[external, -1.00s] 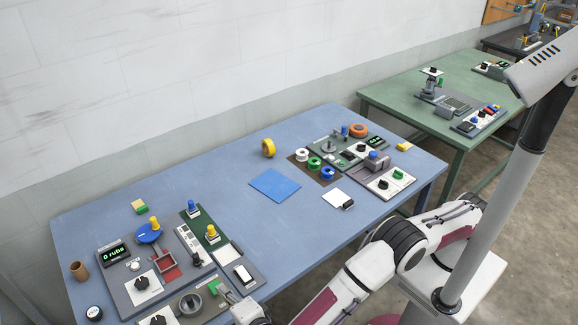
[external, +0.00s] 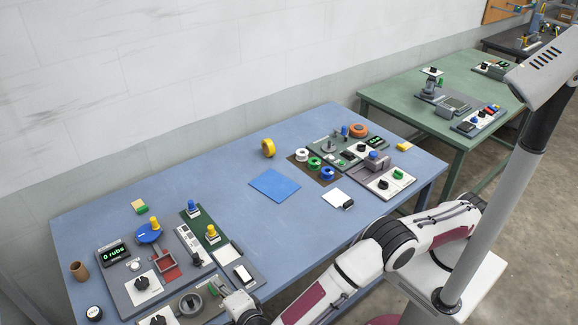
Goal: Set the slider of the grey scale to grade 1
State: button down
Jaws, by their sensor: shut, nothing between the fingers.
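The grey scale (external: 186,238) is a narrow pale strip on the panel at the left part of the blue table. A small dark slider (external: 197,259) appears to sit at its near end; the grade marks are too small to read. My gripper (external: 226,292) is low over the near edge of the panels, to the right of and nearer than the slider, apart from it. It is shut and empty; its fingertips are small and hard to make out beside the round grey part.
Yellow (external: 212,233) and blue (external: 193,208) knobs stand beside the scale. A white block (external: 243,274) lies close to my gripper. A red tray (external: 166,266), a blue disc (external: 149,234) and a display reading "0 rubs" (external: 114,253) are to the left.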

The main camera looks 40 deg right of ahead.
send_near(197, 258)
jog(key=w+f, duration=0.1)
jog(key=w, duration=0.1)
jog(key=w+f, duration=0.2)
jog(key=shift+w+f, duration=0.15)
jog(key=shift+f, duration=0.05)
jog(key=shift+w, duration=0.95)
jog(key=shift+w, duration=4.15)
jog(key=shift+s, duration=0.25)
jog(key=shift+s, duration=1.55)
jog(key=v, duration=1)
jog(key=shift+s+r, duration=0.1)
jog(key=shift+s, duration=0.15)
